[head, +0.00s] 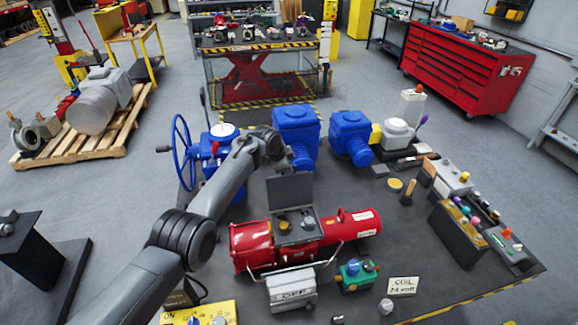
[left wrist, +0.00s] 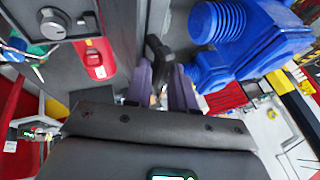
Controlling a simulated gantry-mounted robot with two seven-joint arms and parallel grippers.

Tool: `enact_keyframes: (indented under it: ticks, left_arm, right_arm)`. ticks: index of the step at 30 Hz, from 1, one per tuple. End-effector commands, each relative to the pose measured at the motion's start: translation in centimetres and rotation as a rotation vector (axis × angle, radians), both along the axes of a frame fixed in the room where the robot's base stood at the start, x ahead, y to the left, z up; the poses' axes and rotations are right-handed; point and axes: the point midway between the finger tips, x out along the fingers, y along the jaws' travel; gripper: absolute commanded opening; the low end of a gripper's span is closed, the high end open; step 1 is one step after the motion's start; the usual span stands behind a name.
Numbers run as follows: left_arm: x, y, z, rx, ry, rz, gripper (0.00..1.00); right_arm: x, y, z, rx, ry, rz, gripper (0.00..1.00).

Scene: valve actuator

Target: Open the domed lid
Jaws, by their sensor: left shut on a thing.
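A red actuator (head: 350,224) lies on the dark workbench. Its grey control box (head: 293,229) carries knobs and faces up. A dark grey lid (head: 289,193) stands upright at the box's back edge, so the box is uncovered. Its dome shape cannot be told from this side. My left gripper (head: 297,158) is behind the lid's top edge, partly hidden by my arm. In the left wrist view, its fingers (left wrist: 160,88) are shut on a dark handle-like piece (left wrist: 158,48) next to the lid; the join is unclear. A box knob (left wrist: 52,22) shows too. My right gripper is not in view.
Blue actuators (head: 350,136) stand close behind and right of the left gripper. A blue handwheel (head: 182,152) stands at the left. A grey box (head: 291,291), a green valve block (head: 357,275) and a sign (head: 402,286) lie in front.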

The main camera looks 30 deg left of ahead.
Motion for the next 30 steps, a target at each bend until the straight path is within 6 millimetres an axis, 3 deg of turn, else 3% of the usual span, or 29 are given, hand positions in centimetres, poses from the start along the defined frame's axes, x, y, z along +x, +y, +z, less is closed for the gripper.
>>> enact_keyframes:
  ticks: [6, 7, 11, 23, 30]
  left_arm:
    - [-0.1, -0.1, -0.5, -0.001, 0.007, 0.000, 0.00]
    - [-0.2, -0.1, -0.5, -0.001, 0.007, 0.000, 0.26]
    - [-0.2, -0.1, -0.5, -0.001, 0.008, 0.000, 0.43]
    - [-0.3, -0.2, -0.7, -0.003, 0.014, -0.002, 0.43]
    - [-0.8, -0.1, 0.5, -0.004, 0.011, -0.004, 0.43]
  right_arm:
    - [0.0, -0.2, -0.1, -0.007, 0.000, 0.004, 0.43]
    - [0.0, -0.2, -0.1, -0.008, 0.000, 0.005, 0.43]
    - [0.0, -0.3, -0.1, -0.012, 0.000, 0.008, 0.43]
    - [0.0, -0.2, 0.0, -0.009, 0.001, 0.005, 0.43]
    - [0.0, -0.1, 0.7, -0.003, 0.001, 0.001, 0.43]
